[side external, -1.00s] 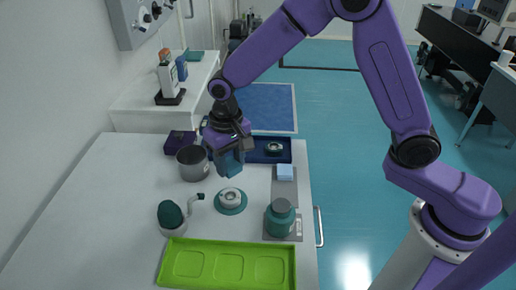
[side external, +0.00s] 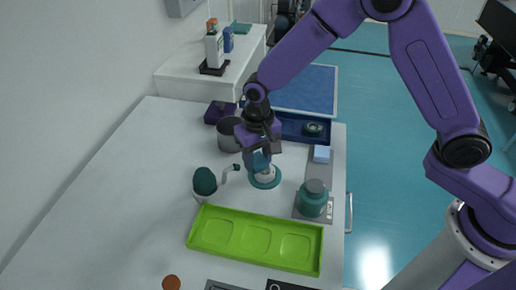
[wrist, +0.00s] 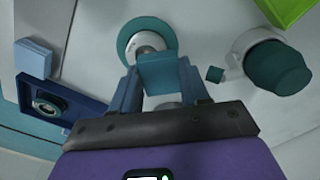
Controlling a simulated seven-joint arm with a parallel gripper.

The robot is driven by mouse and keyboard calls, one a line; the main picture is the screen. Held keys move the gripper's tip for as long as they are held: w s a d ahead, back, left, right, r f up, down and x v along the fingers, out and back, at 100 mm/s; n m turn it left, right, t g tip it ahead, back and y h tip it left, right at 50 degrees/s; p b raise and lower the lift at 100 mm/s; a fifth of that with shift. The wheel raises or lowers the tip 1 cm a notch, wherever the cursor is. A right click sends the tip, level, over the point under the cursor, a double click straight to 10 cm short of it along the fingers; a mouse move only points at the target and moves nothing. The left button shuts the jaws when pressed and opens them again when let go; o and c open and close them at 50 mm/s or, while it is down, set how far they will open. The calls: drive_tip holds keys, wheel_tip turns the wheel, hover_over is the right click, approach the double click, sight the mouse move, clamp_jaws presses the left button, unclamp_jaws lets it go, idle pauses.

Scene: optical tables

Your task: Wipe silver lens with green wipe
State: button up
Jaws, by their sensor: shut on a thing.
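The silver lens (side external: 266,172) sits on a round teal base (side external: 276,181) on the white table; in the wrist view the silver lens (wrist: 148,42) shows just past my fingertips. My gripper (side external: 257,160) points down over it. In the wrist view my gripper (wrist: 161,80) is shut on a teal-green wipe (wrist: 163,68), a folded block between the two blue fingers. The wipe covers the near part of the lens. I cannot tell whether wipe and lens touch.
A green tray (side external: 195,231) lies in front. A teal-topped bottle (side external: 205,181) stands left, a teal jar (side external: 313,199) right. Behind are a metal cup (side external: 229,135), a dark box (side external: 217,112) and a blue tray (side external: 290,135) with another lens. A light blue block (side external: 321,153) lies right.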

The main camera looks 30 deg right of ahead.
sight(274, 172)
drive_tip(key=shift+f, duration=0.95)
drive_tip(key=shift+s+d+r, duration=0.1)
drive_tip(key=shift+s+d, duration=0.05)
drive_tip(key=shift+d, duration=0.1)
drive_tip(key=shift+c, duration=0.4)
drive_tip(key=shift+s+d+f, duration=0.2)
drive_tip(key=shift+s+d, duration=0.25)
drive_tip(key=shift+d, duration=0.15)
drive_tip(key=shift+s+d, duration=0.55)
drive_tip(key=shift+d, duration=0.25)
drive_tip(key=shift+w+a, duration=0.6)
drive_tip(key=shift+a, duration=0.25)
drive_tip(key=shift+w+a, duration=0.6)
drive_tip(key=shift+a, duration=0.25)
drive_tip(key=shift+r, duration=3.85)
drive_tip(key=shift+f, duration=0.2)
